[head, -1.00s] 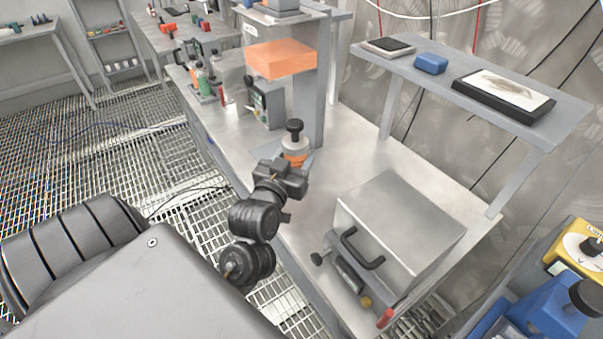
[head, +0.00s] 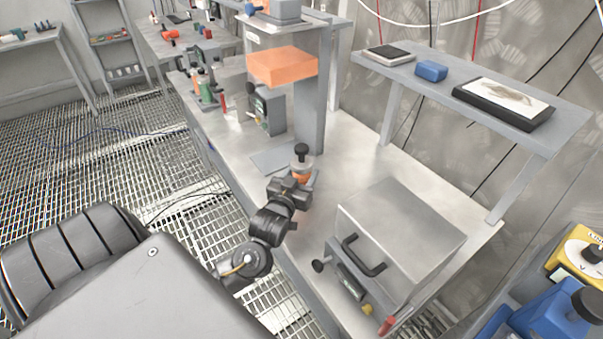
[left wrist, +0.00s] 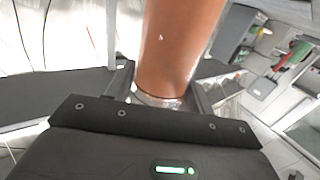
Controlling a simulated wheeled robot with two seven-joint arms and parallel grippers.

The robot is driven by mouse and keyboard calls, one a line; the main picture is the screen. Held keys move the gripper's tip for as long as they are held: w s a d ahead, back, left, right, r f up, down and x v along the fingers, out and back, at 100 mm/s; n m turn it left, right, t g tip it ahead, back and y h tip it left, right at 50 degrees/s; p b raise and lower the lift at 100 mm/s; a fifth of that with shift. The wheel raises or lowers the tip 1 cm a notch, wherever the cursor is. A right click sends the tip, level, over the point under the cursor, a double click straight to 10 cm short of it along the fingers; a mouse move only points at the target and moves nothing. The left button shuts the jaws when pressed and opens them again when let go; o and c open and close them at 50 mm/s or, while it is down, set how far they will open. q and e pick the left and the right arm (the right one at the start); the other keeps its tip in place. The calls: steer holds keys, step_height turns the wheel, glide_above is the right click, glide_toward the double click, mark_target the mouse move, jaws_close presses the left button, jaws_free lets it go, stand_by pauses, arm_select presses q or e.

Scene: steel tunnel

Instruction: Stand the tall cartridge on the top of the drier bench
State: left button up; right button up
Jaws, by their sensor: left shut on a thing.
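The tall cartridge (head: 302,165) has an orange body, a pale collar and a black knob at its upper end. My left gripper (head: 294,184) is shut on it, over the near side of the steel bench (head: 375,148), and hides its lower part in the head view. The cartridge looks roughly upright; I cannot tell whether it touches the bench top. In the left wrist view the orange body (left wrist: 178,45) stands between the fingers, with a clear or metallic band near the palm. My right gripper is not in view.
A steel box (head: 400,225) with a black handle sits on the bench to the right. A flat grey plate (head: 275,158) lies left of the cartridge, near a grey post (head: 308,110) and an orange block (head: 283,66). A raised shelf (head: 480,85) stands behind. Bare bench top lies behind the cartridge.

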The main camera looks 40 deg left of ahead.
arm_select(q)
steer(key=o, duration=1.3)
steer(key=shift+f, duration=0.1)
steer(key=shift+s+d, duration=0.1)
steer(key=shift+s, duration=0.05)
steer(key=shift+b+v, duration=0.8)
steer(key=shift+v, duration=5.1)
